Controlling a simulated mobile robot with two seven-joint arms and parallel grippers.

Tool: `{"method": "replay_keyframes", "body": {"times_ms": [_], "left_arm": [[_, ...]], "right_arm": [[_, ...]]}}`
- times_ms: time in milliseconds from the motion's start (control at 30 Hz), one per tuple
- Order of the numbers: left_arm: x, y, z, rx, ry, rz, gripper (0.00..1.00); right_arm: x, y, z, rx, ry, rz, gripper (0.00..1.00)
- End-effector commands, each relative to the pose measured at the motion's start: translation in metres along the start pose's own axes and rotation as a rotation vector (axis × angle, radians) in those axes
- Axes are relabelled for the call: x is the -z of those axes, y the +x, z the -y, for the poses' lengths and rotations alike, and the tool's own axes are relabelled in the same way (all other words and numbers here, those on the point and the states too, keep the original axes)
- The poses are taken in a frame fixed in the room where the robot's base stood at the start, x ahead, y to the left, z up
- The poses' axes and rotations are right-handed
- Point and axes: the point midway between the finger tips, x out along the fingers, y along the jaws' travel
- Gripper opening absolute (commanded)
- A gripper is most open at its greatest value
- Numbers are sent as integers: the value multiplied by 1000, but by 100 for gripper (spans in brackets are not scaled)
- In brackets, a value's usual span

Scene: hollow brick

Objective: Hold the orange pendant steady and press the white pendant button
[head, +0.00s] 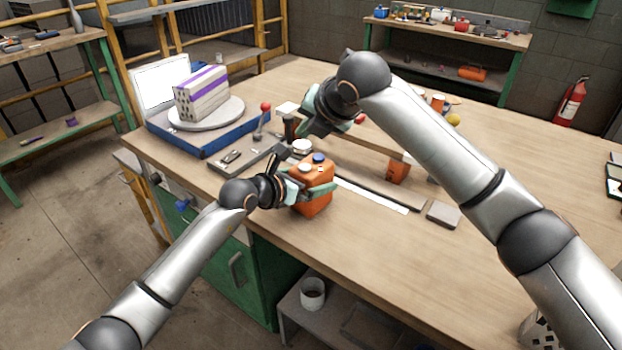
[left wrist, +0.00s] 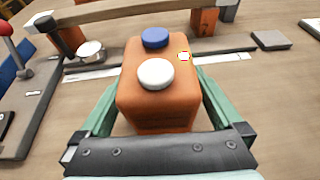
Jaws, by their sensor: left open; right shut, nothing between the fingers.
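The orange pendant (head: 315,200) stands upright near the front edge of the workbench. It also shows in the left wrist view (left wrist: 150,112). On its top are a white button (left wrist: 156,74), nearer the wrist camera, and a blue button (left wrist: 155,38) behind it. My left gripper (head: 308,191) is open, with its green fingers on either side of the pendant. I cannot tell whether they touch it. My right gripper (head: 312,122) is shut and empty. It is up and behind the pendant in the head view, apart from the white button.
A blue-edged platform (head: 215,142) with a round turntable and a striped hollow brick (head: 201,92) stands at the left. A red-knobbed lever (head: 262,118), a beam fixture and a grey block (head: 443,214) are near the pendant. The bench's right front is mostly clear.

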Motion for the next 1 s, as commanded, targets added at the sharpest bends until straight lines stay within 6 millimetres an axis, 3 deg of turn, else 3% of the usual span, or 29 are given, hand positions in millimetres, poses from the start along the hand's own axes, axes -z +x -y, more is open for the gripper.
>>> {"method": "replay_keyframes", "body": {"times_ms": [267, 800, 1000], "left_arm": [[0, -15, -1, -1, 2, 0, 100], [1, -100, 0, -1, 1, 0, 100], [0, -117, 0, 0, 1, 0, 100]], "right_arm": [[0, 0, 0, 0, 0, 0, 0], [0, 0, 0, 0, 0, 0, 0], [0, 0, 0, 0, 0, 0, 0]]}}
